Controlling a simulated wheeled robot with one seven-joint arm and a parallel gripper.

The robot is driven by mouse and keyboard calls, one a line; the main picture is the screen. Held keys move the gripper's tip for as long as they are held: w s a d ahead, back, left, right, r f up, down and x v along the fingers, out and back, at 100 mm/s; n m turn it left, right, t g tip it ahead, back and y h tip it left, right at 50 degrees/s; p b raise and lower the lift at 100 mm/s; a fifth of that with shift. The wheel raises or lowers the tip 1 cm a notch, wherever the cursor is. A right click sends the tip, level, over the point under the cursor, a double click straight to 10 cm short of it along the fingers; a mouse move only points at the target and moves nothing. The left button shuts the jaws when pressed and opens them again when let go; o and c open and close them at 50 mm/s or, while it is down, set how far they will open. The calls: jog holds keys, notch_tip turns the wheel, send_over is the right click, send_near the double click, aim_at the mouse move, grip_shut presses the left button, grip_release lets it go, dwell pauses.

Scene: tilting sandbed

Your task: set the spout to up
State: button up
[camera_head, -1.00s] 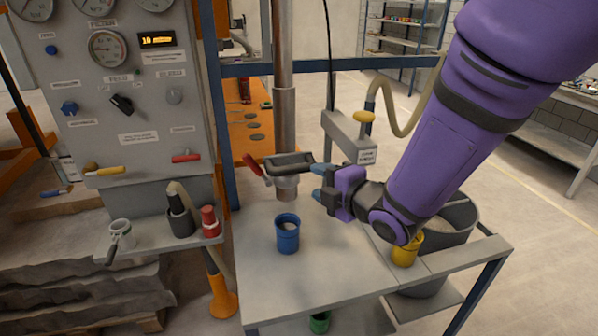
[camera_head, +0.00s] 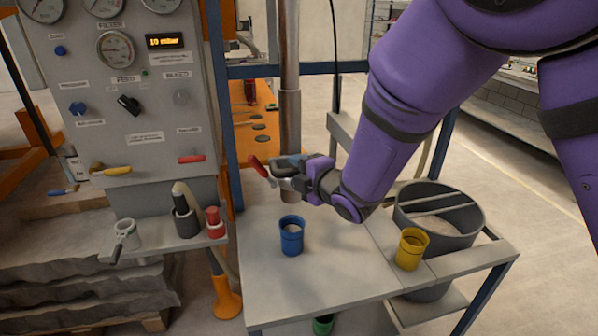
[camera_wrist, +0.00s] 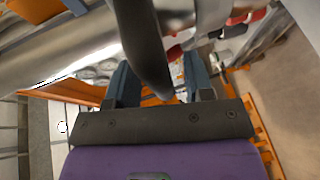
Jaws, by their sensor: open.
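The spout assembly sits low on the vertical metal pipe (camera_head: 290,115) above the table, with a red-ended lever (camera_head: 258,166) pointing left. Its dark handle is mostly hidden by my gripper (camera_head: 284,162) in the head view. In the wrist view a dark bar (camera_wrist: 143,42), apparently this handle, reaches down between the blue fingers of my gripper (camera_wrist: 158,80). The fingers are apart, with a gap on either side of the bar. I cannot tell whether either finger touches it. Which way the spout points is not clear.
A blue cup (camera_head: 291,237) stands on the table (camera_head: 330,285) below the pipe. A yellow cup (camera_head: 411,250) and a grey bucket (camera_head: 470,222) are at the right. A gauge panel (camera_head: 150,105) and a shelf with bottles stand at the left.

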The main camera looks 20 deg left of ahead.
grip_shut()
notch_tip(320, 180, up, 22)
dwell(0.5)
jog(key=shift+c, duration=0.6)
grip_release()
jog(key=shift+o, duration=0.6)
jog(key=shift+f, duration=0.1)
jog(key=v, duration=1)
jog(key=shift+s+d, duration=0.25)
jog(key=shift+d, duration=0.05)
jog(key=shift+d, duration=0.1)
